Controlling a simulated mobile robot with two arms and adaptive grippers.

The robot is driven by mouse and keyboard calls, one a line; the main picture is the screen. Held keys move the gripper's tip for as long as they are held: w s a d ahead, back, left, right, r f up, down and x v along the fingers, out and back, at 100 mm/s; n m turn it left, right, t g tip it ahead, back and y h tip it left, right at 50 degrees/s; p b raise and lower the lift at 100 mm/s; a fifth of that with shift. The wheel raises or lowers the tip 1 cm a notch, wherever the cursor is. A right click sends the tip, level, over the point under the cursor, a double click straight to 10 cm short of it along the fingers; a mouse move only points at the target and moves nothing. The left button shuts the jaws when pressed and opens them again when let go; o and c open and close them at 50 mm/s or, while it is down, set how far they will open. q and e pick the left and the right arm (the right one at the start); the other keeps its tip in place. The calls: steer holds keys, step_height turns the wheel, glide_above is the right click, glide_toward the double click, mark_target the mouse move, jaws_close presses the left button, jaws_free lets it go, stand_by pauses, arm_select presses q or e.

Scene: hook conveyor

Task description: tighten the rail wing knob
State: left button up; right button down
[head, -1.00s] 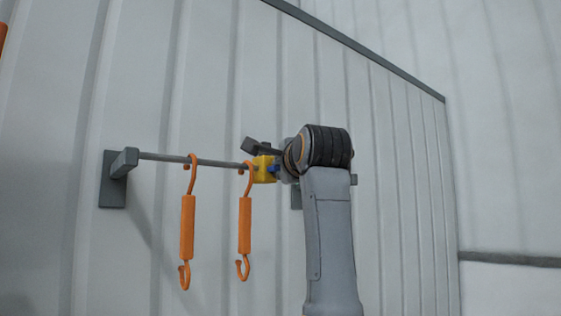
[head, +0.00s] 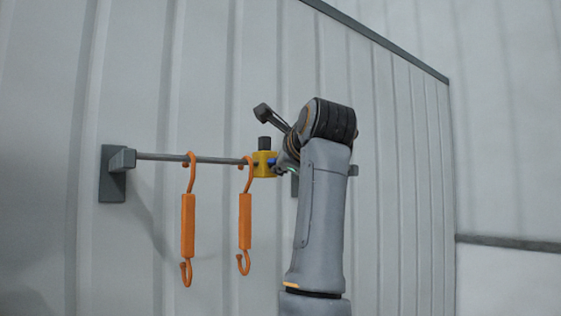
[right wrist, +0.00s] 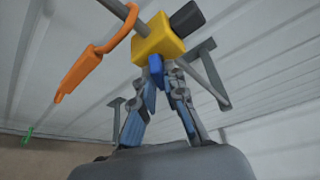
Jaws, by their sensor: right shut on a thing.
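The yellow clamp block (head: 262,170) sits on the grey rail (head: 215,160), with a dark cap (head: 264,143) on top. Its small blue wing knob (head: 272,161) faces my right arm. In the right wrist view, the blue knob (right wrist: 156,68) hangs below the yellow block (right wrist: 158,40). My right gripper (right wrist: 163,76) is shut on the blue knob, its blue-padded fingers on either side of it. In the head view, my wrist partly hides the right gripper (head: 281,167). My left gripper is in neither view.
Two orange spring hooks (head: 188,225) (head: 245,220) hang on the rail left of the block, one very near it. A grey wall bracket (head: 115,172) holds the rail's left end. Ribbed grey panels (head: 60,90) stand behind. Space below the hooks looks clear.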

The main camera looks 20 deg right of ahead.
steer(key=shift+f, duration=0.1)
steer(key=c, duration=1.4)
jaws_free()
steer(key=shift+d, duration=0.1)
steer(key=s+r, duration=0.2)
steer(key=s, duration=0.9)
steer(key=shift+s, duration=0.35)
